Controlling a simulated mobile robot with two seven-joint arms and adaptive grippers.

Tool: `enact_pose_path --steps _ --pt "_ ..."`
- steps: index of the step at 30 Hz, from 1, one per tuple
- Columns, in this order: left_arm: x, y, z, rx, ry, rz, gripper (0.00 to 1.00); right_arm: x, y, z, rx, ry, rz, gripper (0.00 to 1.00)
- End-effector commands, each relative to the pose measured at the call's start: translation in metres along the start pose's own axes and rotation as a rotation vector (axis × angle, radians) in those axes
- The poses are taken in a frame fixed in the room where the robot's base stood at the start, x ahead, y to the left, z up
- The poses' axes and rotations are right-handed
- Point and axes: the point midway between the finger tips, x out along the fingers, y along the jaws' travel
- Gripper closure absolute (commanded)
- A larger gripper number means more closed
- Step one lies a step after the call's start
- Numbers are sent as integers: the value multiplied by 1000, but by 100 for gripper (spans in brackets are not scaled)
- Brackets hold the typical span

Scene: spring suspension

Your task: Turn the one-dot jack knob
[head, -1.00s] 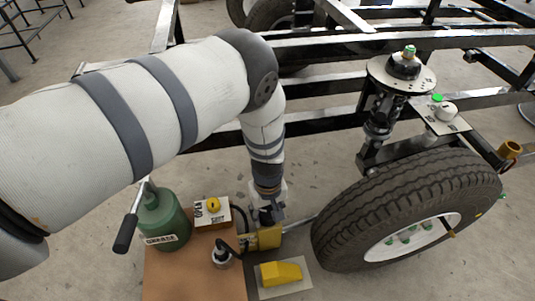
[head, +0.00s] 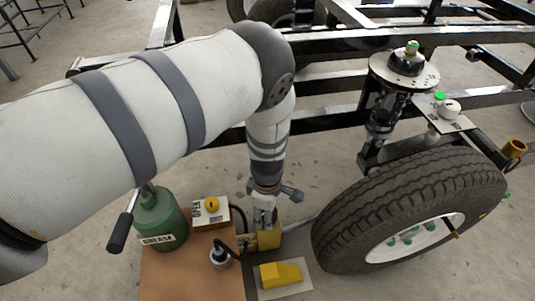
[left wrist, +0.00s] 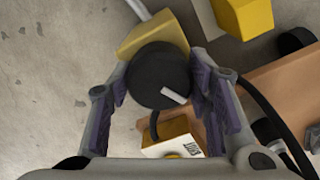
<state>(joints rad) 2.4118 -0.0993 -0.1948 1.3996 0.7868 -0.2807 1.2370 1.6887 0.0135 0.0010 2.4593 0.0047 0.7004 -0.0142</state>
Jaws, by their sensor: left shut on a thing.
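The black round knob (left wrist: 150,70) has a single white bar on its face and sits on a yellow block (left wrist: 158,32) in the left wrist view. My left gripper (left wrist: 160,88) has its two purple-padded fingers on either side of the knob and is shut on it. In the head view my left gripper (head: 264,221) points down at the yellow jack body (head: 269,239), and the knob is hidden behind the fingers. I cannot make out dots on the knob. My right gripper is not in view.
A green grease can (head: 160,219) with a lever, an OPEN/SHUT box (head: 219,222) and a black cylinder (head: 220,257) stand on a brown board (head: 190,280). A yellow wedge (head: 281,274) lies in front. A large tyre (head: 350,215) stands close on the right, under the black frame.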

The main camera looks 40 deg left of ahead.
Motion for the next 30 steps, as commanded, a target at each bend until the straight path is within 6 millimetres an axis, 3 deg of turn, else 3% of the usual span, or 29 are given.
enact_pose_path --steps 18,30 --pt "2 0 0 -565 1 -2 82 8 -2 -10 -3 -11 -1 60" --pt "1 0 1 -800 -1 -2 82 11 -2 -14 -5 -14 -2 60"
